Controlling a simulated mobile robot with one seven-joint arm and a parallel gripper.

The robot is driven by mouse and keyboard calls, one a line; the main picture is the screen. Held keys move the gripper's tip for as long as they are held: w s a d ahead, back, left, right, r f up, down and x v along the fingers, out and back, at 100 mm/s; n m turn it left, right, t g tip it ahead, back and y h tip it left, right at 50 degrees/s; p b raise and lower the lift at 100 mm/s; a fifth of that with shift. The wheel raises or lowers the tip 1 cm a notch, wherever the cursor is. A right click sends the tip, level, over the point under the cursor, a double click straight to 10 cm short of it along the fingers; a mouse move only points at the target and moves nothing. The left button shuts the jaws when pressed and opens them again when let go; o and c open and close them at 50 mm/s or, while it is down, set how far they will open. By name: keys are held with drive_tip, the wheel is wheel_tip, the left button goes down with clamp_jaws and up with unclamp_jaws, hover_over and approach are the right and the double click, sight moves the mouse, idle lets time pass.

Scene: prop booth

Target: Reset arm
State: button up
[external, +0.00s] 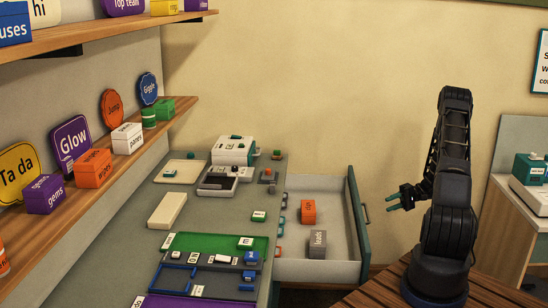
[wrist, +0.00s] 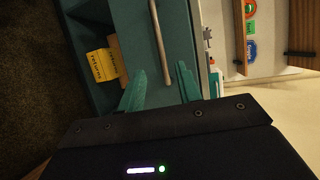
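My gripper (external: 392,203) hangs in the air to the right of the open drawer, apart from the drawer's handle (external: 366,215).
The drawer (external: 335,271) is pulled out and holds an orange box (external: 308,212) and a grey box (external: 318,244). A yellow box (wrist: 102,65) sits in a teal compartment. The desk (external: 215,211) is crowded; shelves (external: 150,140) line the left wall. A cabinet (external: 508,230) stands right.

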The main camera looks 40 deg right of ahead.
idle(0.3)
drive_tip(key=w+a+r+n+g+h, duration=0.15)
drive_tip(key=a+r+g+h, duration=0.25)
drive_tip(key=a+r, duration=0.95)
drive_tip(key=a+r+n+g+h, duration=0.2)
drive_tip(key=a+r+g+h, duration=0.1)
drive_tip(key=a+r, duration=1.05)
drive_tip(key=s+a+r+n+t+h, duration=0.1)
drive_tip(key=s+a+r+h, duration=0.4)
drive_tip(key=s+a+r, duration=0.5)
drive_tip(key=s+a+r+t+h, duration=0.1)
drive_tip(key=s+a+r+t, duration=0.1)
drive_tip(key=s, duration=0.4)
drive_tip(key=s+a+r+t+h, duration=0.1)
drive_tip(key=s+a+r+t, duration=0.1)
drive_tip(key=s, duration=0.4)
drive_tip(key=shift+a+r+n+t+h, duration=0.3)
drive_tip(key=shift+a+r+n, duration=0.2)
drive_tip(key=shift+a, duration=0.3)
drive_tip(key=shift+o, duration=0.5)
drive_tip(key=shift+s, duration=0.1)
